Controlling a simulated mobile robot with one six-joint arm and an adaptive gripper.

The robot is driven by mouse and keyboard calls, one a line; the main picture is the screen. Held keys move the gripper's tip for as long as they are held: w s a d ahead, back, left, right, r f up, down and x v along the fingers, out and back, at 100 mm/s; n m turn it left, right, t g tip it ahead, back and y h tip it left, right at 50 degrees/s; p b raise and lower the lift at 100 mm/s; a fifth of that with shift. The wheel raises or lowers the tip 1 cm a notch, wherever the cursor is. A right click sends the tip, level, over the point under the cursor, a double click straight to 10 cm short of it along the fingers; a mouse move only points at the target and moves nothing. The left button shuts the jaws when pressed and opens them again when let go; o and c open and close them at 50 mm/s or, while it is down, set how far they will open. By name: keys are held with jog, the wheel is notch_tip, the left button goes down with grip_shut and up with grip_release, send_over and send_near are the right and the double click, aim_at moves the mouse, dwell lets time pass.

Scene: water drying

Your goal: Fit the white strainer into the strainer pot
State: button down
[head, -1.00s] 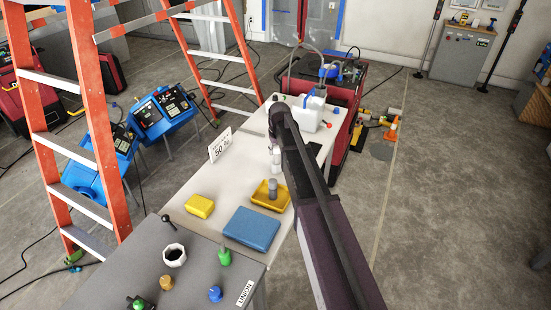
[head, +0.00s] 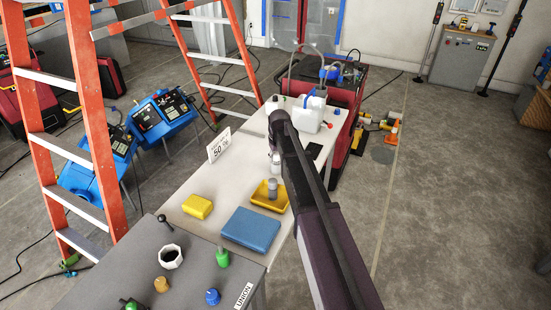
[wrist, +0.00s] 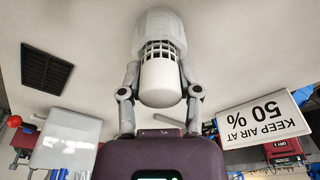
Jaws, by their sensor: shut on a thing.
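The white strainer (wrist: 160,75) shows in the wrist view as a smooth round-ended cylinder with a band of dark slots. My gripper (wrist: 160,92) is shut on it, one finger on each side of its smooth end. Just beyond the slots is a pale, faceted, see-through body (wrist: 143,38), apparently the strainer pot, standing on the pale table. The strainer's far end overlaps it; I cannot tell how deep it sits. In the head view, my arm hides the gripper, and a whitish piece (head: 275,163) shows beside the arm.
A yellow tray (head: 284,203) with a grey piece, a blue block (head: 251,229) and a yellow block (head: 197,206) lie nearby. An upright sign (head: 219,145) stands left. A white jug (head: 308,113) is behind, a black pad (head: 314,150) right. A white faceted cup (head: 171,257) is on the grey table.

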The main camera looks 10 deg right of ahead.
jog(key=shift+f, duration=0.2)
jog(key=shift+c, duration=1.5)
grip_release()
jog(key=shift+r, duration=0.15)
jog(key=r+p, duration=0.4)
jog(key=s+r+p, duration=0.1)
jog(key=r+p, duration=0.7)
jog(key=shift+s+d, duration=0.15)
jog(key=shift+s, duration=0.25)
jog(key=s+m+g, duration=0.1)
jog(key=s, duration=2.6)
jog(key=shift+s+a+f+m+g, duration=0.15)
jog(key=shift+s+a+m+g, duration=0.2)
jog(key=shift+s+m+g, duration=0.05)
